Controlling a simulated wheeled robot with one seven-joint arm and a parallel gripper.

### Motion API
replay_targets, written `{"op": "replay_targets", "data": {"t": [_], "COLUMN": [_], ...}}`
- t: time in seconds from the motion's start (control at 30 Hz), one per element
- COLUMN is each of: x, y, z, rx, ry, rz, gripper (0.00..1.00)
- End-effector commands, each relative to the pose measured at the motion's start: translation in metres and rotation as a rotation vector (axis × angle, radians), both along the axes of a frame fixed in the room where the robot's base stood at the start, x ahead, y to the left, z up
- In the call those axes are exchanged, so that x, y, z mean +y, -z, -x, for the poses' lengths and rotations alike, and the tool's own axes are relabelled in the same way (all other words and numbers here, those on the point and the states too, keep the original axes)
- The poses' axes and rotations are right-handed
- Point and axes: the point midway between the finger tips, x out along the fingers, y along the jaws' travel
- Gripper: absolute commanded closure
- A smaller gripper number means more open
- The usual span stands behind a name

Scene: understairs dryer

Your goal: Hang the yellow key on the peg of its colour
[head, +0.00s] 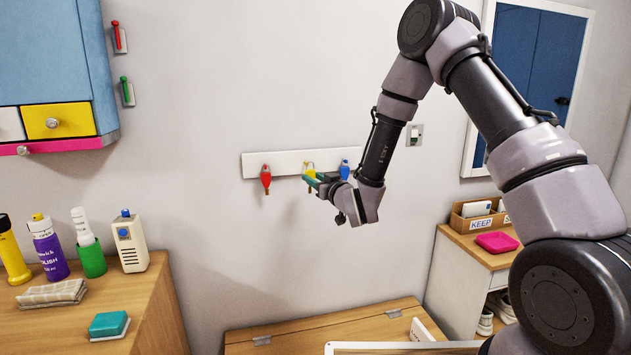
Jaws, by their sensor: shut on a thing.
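A white peg rail (287,160) is fixed to the wall. A red key (265,177) hangs at its left and a blue one (344,169) at its right. The yellow key (309,169) shows small at the middle of the rail, just above my fingertips. My gripper (314,181) reaches in from the right, close in front of the rail, shut on the yellow key. The fingers partly hide the key and the yellow peg. I cannot tell whether the key is around the peg or only in front of it.
A wooden bench (330,325) stands below the rail. A counter (60,325) with bottles and a cloth is at left, under a blue cabinet (50,50). A small shelf unit (455,265) stands at right. The wall around the rail is mostly bare.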

Motion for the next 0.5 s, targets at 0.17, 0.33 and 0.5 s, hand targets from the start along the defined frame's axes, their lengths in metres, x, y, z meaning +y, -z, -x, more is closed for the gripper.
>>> {"op": "replay_targets", "data": {"t": [0.17,0.33,0.5], "x": [0.003,0.006,0.009], "y": [0.001,0.002,0.003], "z": [-0.01,-0.02,-0.03], "rx": [-0.001,0.0,-0.001], "ry": [-0.001,-0.001,-0.001], "rz": [0.001,0.0,0.001], "gripper": [1.0,1.0,1.0]}}
